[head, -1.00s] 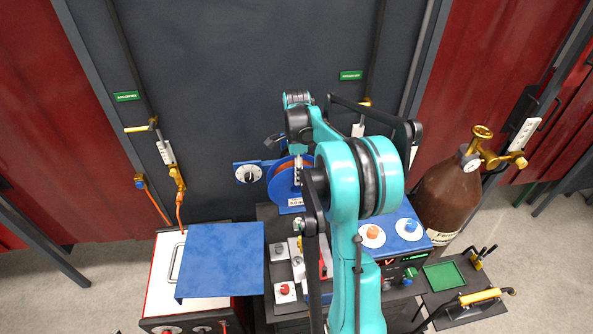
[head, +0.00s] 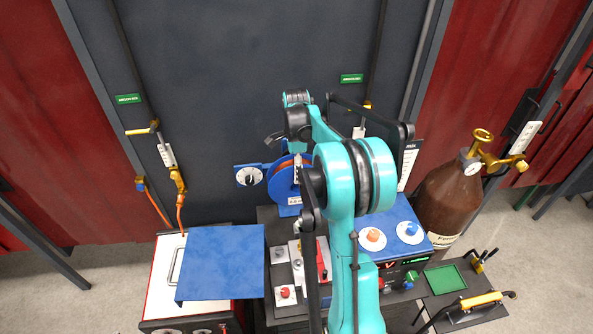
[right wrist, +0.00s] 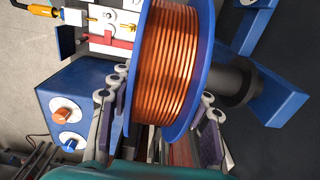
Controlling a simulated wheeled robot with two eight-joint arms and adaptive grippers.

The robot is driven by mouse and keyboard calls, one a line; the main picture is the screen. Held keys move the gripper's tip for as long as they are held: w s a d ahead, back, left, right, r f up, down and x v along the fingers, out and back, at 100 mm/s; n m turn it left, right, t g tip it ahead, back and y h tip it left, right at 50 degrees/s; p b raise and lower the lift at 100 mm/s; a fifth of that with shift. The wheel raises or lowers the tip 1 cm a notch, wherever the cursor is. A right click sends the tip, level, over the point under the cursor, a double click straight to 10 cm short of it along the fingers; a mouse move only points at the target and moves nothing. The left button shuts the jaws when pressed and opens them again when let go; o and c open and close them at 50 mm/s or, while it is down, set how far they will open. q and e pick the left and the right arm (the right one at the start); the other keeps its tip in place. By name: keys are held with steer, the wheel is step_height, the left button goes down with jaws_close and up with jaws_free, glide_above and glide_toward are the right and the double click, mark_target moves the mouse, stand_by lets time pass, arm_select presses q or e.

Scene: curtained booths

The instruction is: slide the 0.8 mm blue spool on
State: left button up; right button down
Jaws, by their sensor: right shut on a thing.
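The blue spool (right wrist: 172,70) is wound with copper-coloured wire and fills the middle of the right wrist view. My right gripper (right wrist: 163,84) is shut on it, with fingers at both flanges. A thick black spindle (right wrist: 232,82) on a blue bracket (right wrist: 281,97) shows just right of the spool's flange. I cannot tell whether the spool's bore is around it. In the head view the blue spool (head: 281,182) is in front of the dark wall, partly covered by my right arm. My left gripper is not in view.
A blue welding unit with orange and blue knobs (head: 391,233) stands right of my arm. A brown gas bottle (head: 449,195) and a small side table (head: 465,300) are farther right. A blue plate (head: 222,262) lies over a white-topped cabinet at left.

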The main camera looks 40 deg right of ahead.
steer(key=shift+w+d, duration=0.45)
steer(key=shift+w, duration=0.3)
steer(key=shift+w+d, duration=0.4)
steer(key=shift+w, duration=0.35)
steer(key=shift+w+d+p, duration=0.2)
steer(key=shift+w+d, duration=0.25)
steer(key=shift+w, duration=0.4)
steer(key=shift+w+d+p, duration=0.2)
steer(key=shift+w+d, duration=0.25)
steer(key=shift+w, duration=0.4)
steer(key=c, duration=1)
jaws_free()
steer(key=shift+r, duration=0.1)
steer(key=shift+c, duration=0.2)
steer(key=o, duration=0.4)
step_height(320, 180, up, 12)
steer(key=shift+s, duration=0.1)
